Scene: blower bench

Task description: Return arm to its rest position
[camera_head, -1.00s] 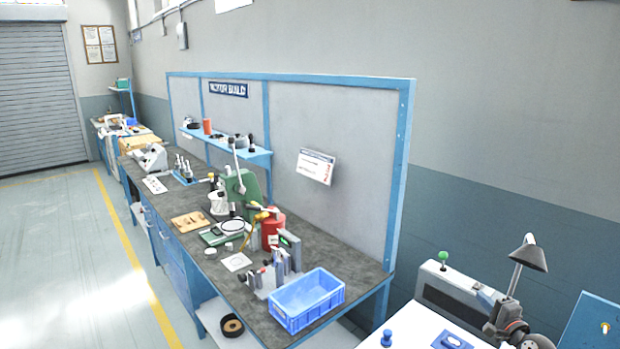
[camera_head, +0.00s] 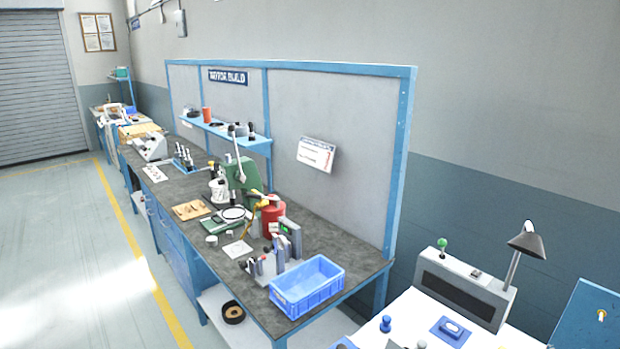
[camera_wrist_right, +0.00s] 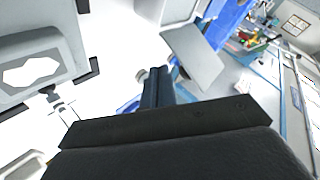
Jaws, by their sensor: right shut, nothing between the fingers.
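My right gripper (camera_wrist_right: 157,85) shows in the right wrist view. Its dark fingers are together, with nothing between them. They point away over a bright white surface and do not appear to hold any object. Neither gripper shows in the head view now. My left gripper is in no view.
In the head view, a white table (camera_head: 405,318) at lower right bears a grey box with a green knob (camera_head: 462,285) and a lamp (camera_head: 527,241). The long dark-topped bench (camera_head: 345,267) holds a blue crate (camera_head: 307,293), a red canister (camera_head: 272,220) and a green press (camera_head: 243,176).

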